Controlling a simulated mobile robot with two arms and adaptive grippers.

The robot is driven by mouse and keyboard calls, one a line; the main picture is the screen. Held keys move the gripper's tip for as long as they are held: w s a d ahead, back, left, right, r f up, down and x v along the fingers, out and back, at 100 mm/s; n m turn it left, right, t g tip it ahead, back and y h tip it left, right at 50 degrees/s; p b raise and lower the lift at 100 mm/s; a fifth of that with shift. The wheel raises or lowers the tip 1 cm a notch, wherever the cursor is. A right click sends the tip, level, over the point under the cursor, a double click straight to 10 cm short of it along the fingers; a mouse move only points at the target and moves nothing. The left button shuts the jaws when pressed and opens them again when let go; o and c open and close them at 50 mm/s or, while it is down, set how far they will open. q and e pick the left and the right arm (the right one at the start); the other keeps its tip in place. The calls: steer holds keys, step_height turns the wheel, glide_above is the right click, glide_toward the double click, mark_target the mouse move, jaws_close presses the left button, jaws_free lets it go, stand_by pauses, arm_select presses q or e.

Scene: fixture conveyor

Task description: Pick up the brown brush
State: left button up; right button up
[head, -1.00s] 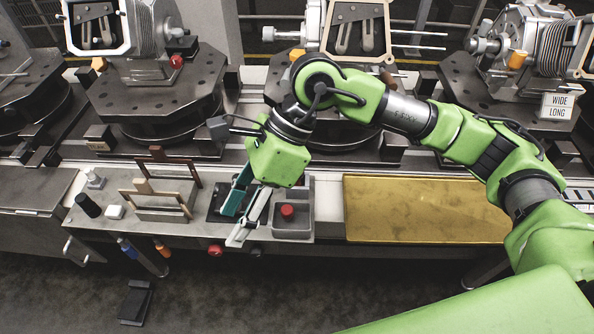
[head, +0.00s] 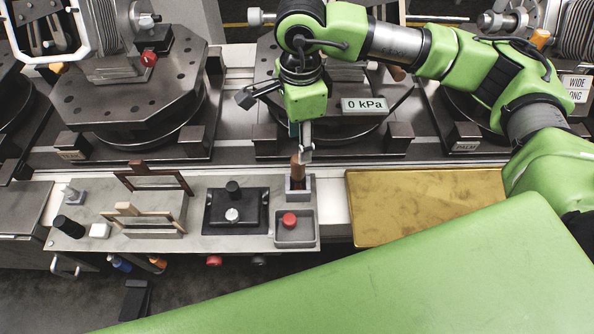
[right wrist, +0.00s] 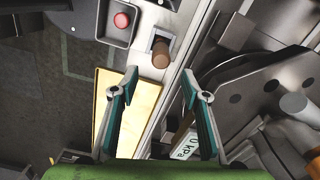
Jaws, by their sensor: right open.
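A brown cylindrical handle, which I take for the brown brush (head: 297,168), stands upright in a small grey square holder (head: 300,191) at the back right of the grey panel. Its lower end is hidden inside the holder. My right gripper (head: 306,150) hangs just above and behind it in the head view, pointing down. In the right wrist view the right gripper (right wrist: 160,88) is open with nothing between its fingers. The brown brush (right wrist: 161,54) shows there beyond the fingertips, roughly in line with the gap. My left gripper is not in view.
A tray with a red button (head: 290,220) sits in front of the holder. A black fixture (head: 235,210) and wooden-handled frames (head: 150,215) stand to the left. A yellow plate (head: 420,200) lies to the right. Round machine tables (head: 130,90) line the back.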

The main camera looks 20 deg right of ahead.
mark_target(298, 165)
step_height(298, 165, down, 4)
steer(key=shift+w+r, duration=0.1)
step_height(298, 165, down, 2)
steer(key=shift+f+p, duration=0.15)
steer(key=shift+p, duration=0.8)
step_height(298, 165, down, 2)
steer(key=shift+f+p, duration=0.25)
steer(key=shift+p, duration=0.05)
steer(key=shift+f, duration=0.35)
steer(key=shift+a+f, duration=0.1)
steer(key=shift+c, duration=0.2)
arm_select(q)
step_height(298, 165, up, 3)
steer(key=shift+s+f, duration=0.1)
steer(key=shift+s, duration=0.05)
arm_select(e)
jaws_close()
